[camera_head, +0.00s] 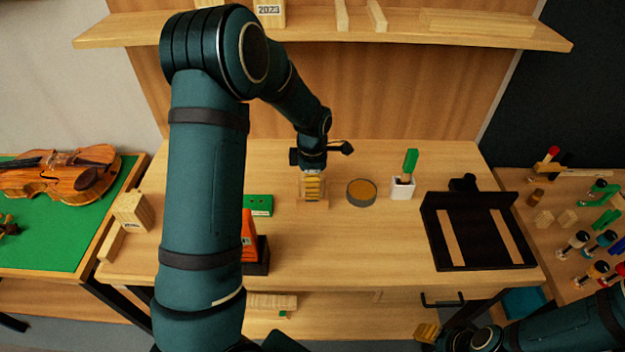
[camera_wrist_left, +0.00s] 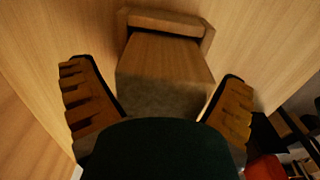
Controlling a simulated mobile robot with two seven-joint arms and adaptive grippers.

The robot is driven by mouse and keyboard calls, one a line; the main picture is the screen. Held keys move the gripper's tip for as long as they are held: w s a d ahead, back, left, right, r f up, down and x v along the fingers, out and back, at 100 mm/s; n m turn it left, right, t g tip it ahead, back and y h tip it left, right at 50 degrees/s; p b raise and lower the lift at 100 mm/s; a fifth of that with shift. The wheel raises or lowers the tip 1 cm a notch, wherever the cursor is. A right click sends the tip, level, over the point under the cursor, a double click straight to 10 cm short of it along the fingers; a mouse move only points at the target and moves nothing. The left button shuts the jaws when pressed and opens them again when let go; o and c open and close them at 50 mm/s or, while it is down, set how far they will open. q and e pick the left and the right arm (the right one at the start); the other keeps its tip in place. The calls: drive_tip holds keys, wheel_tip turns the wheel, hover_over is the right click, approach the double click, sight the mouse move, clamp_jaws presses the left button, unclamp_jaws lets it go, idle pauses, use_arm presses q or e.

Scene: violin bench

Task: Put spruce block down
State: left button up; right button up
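A pale wooden block, which looks like the spruce block (camera_wrist_left: 165,62), stands at a shallow wooden holder (camera_wrist_left: 207,34) in the left wrist view. In the head view the holder (camera_head: 322,205) lies on the middle of the bench, and the block is mostly hidden by my left gripper (camera_head: 312,187). My left gripper points down over the block. In the wrist view its fingers (camera_wrist_left: 161,103) are spread on both sides of the block, with a visible gap at the left one. My right gripper (camera_head: 427,333) is low at the bottom right, in front of the bench, apart from the block.
A round tin (camera_head: 361,193), a white pot with a green-handled tool (camera_head: 403,187) and a black cradle (camera_head: 480,232) stand right of the holder. A green box (camera_head: 259,205) and an orange tool (camera_head: 248,240) are left. A labelled wood stack (camera_head: 131,211) is at the left edge.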

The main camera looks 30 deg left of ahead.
use_arm(q)
drive_tip(key=shift+r, duration=0.1)
drive_tip(key=shift+r, duration=0.25)
wheel_tip(320, 180, up, 12)
drive_tip(key=shift+f+p, duration=0.2)
drive_tip(key=shift+p, duration=0.75)
